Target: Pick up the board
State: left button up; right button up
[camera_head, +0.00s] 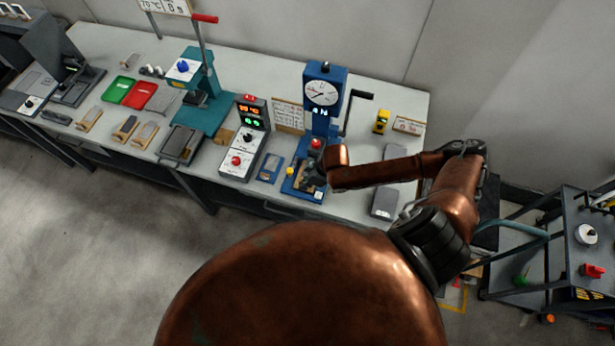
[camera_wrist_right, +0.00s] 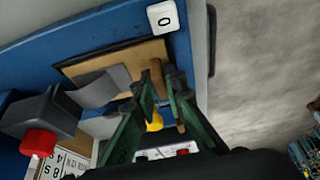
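A tan board (camera_wrist_right: 122,62) with a grey piece across it lies on the blue base of the dial press (camera_head: 322,100), partly hidden in the head view by my right arm. My right gripper (camera_wrist_right: 158,84) is at the board's near end, its two green fingers close together. A narrow tan piece stands between the fingertips. I cannot tell whether it is part of the board or whether both pads touch it. In the head view my right gripper (camera_head: 314,176) is small and dark at the press's front. My left gripper is out of view.
A red-topped knob (camera_wrist_right: 38,143) and a yellow knob (camera_wrist_right: 154,122) are close to my right gripper. A control box (camera_head: 243,140) and teal press (camera_head: 200,110) stand to the left on the workbench (camera_head: 240,62). A cart (camera_head: 560,250) stands at the right.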

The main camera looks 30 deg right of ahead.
grip_shut()
jog(key=shift+r, duration=0.15)
jog(key=shift+r, duration=0.3)
notch_tip(320, 180, up, 2)
jog(key=shift+r, duration=0.1)
jog(key=s+r+p, duration=0.4)
jog(key=s+r, duration=0.6)
jog(key=s, duration=0.4)
